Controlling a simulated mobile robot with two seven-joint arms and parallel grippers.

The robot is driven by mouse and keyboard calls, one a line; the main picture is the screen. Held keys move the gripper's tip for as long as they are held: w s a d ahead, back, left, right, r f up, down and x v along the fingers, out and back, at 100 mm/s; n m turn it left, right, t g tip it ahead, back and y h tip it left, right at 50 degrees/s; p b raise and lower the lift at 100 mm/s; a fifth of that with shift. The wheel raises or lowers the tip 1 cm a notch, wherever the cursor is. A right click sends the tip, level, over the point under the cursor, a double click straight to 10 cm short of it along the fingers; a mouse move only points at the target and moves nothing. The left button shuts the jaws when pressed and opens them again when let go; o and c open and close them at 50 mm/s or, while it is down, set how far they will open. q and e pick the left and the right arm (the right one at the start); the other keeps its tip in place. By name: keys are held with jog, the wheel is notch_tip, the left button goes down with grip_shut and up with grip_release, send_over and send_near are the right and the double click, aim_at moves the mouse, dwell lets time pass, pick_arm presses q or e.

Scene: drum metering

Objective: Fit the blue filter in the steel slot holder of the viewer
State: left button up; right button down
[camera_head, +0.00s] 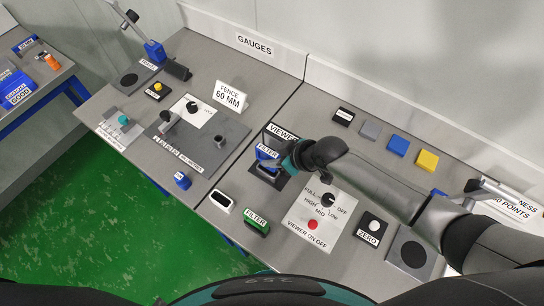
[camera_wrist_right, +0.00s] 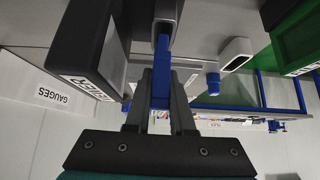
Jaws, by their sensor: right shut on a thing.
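The blue filter (camera_head: 267,153) stands at the viewer (camera_head: 281,131) in the head view, its label facing up. My right gripper (camera_head: 283,164) is shut on it from the right; in the right wrist view the filter (camera_wrist_right: 161,72) sits between the two fingers. There its far end meets the mouth of the steel slot holder (camera_wrist_right: 168,12). How deep it sits inside cannot be told. The viewer's dark housing (camera_wrist_right: 92,45) is close beside the fingers in the wrist view. My left gripper is not in view.
A green filter (camera_head: 257,221) and a white-rimmed holder (camera_head: 222,202) stand near the front edge. Coloured blocks, one yellow (camera_head: 427,160), line the back. A fence sign (camera_head: 230,96) stands left.

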jog(key=shift+f+b, duration=1.8)
jog(key=shift+f, duration=0.3)
jog(key=c, duration=0.7)
grip_release()
jog(key=shift+r, duration=0.1)
jog(key=p+v, duration=0.2)
jog(key=v, duration=1.3)
jog(key=shift+d, duration=0.1)
